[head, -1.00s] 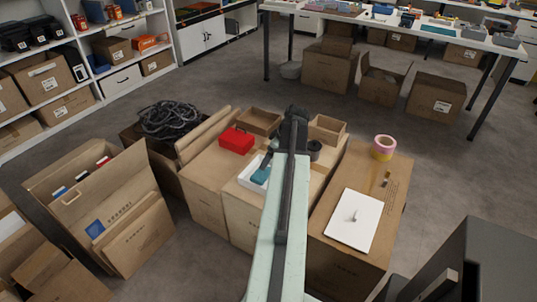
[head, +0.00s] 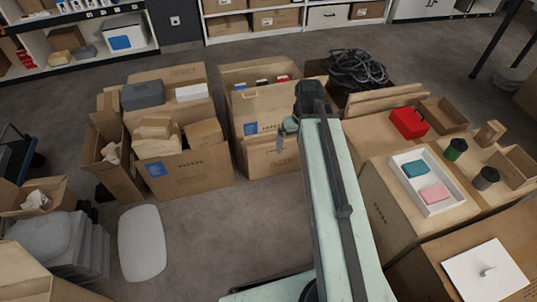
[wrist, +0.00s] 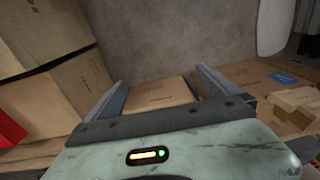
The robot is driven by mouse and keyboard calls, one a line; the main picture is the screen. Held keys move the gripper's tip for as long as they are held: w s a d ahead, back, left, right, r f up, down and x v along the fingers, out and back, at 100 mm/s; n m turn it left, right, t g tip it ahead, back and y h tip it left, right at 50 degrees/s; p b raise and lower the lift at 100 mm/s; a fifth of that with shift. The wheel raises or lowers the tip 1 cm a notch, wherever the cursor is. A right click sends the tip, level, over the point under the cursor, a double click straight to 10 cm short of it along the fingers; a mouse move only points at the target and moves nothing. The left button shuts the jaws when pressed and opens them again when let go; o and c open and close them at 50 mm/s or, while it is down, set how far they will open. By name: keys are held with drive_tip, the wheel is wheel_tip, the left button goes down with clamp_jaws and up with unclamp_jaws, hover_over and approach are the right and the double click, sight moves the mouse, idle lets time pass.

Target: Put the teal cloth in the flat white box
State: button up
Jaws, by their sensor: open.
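The teal cloth (head: 415,168), a small folded square, lies inside the flat white box (head: 459,200), in its far half. A pink folded piece (head: 434,194) lies in the near half of the same box. The white box sits on a carton at the right of the head view. My gripper (head: 283,136) is out to the left of that box, above the floor in front of an open carton. In the wrist view my gripper (wrist: 163,84) has its fingers spread with nothing between them. The wrist view shows neither the cloth nor the white box.
A red box (head: 408,123), a green-and-black cup (head: 455,149) and a grey cup (head: 486,178) stand near the white box. Open cartons (head: 185,170) line the left and middle. Bare floor (head: 225,225) lies in front of them.

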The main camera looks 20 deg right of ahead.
drive_tip(key=s+a, duration=0.1)
drive_tip(key=a, duration=1.1)
drive_tip(key=shift+s+g+h, duration=0.3)
drive_tip(key=shift+h, duration=0.1)
